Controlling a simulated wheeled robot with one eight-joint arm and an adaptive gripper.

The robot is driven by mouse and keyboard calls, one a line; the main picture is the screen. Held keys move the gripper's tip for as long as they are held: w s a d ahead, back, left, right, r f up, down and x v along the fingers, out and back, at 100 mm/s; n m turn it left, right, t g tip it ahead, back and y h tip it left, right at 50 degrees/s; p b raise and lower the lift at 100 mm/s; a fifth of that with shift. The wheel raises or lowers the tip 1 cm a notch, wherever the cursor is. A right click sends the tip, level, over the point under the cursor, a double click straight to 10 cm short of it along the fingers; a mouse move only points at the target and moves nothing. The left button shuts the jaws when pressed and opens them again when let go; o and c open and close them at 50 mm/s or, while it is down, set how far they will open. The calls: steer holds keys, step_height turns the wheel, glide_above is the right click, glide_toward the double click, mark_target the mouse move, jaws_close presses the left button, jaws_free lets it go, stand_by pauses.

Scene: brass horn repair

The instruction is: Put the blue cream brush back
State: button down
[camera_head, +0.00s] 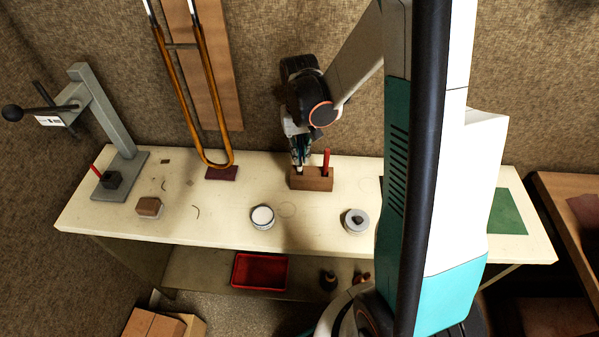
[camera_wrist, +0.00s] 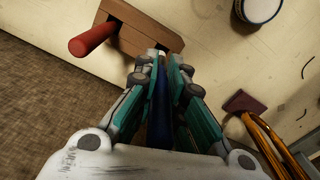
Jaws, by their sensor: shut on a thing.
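My gripper (camera_head: 300,163) is over the left end of a small wooden block (camera_head: 318,184) on the bench. In the wrist view my gripper (camera_wrist: 161,72) is shut on the blue cream brush (camera_wrist: 159,110), which runs between the fingers. The brush's far end meets the edge of the block (camera_wrist: 150,38) in that view. I cannot tell whether it is in a hole or just above it. A red-handled brush (camera_head: 326,160) stands upright in the block's right part; its handle also shows in the wrist view (camera_wrist: 93,39).
A white-topped jar (camera_head: 263,217) and a grey round tin (camera_head: 355,221) stand in front of the block. A brass slide (camera_head: 207,90) rises left of my gripper. A red tray (camera_head: 259,271) lies below.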

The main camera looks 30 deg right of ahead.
mark_target(299, 170)
steer(key=shift+f+b, duration=1.55)
steer(key=shift+f, duration=1.2)
steer(key=shift+f, duration=0.15)
steer(key=c, duration=1.7)
jaws_free()
steer(key=shift+r, duration=0.2)
step_height(299, 170, up, 12)
steer(key=p, duration=0.2)
steer(key=shift+p, duration=0.4)
